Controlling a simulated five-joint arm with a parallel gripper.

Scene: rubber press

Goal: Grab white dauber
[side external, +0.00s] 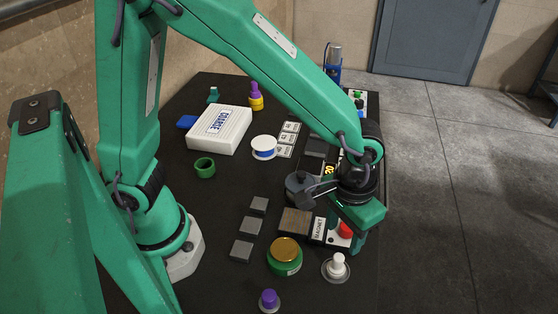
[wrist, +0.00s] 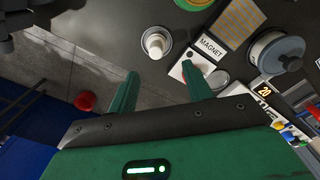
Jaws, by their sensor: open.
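The white dauber (side external: 337,266) stands upright on a round clear base at the front right of the black table. In the wrist view the white dauber (wrist: 156,42) shows beyond the fingertips, roughly in line with the gap between them. My gripper (side external: 347,236) is open, with nothing between its fingers, and hangs behind the white dauber in the side view. In the wrist view my gripper (wrist: 160,70) shows two green fingers spread apart, not touching the dauber. The fingertips are partly hidden in the side view.
A red button (side external: 346,230) on the panel marked MAGNET is close beside my fingers. A green jar with a gold lid (side external: 285,251) stands left of the dauber, and a purple-topped dauber (side external: 268,298) farther front. The table's right edge is near.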

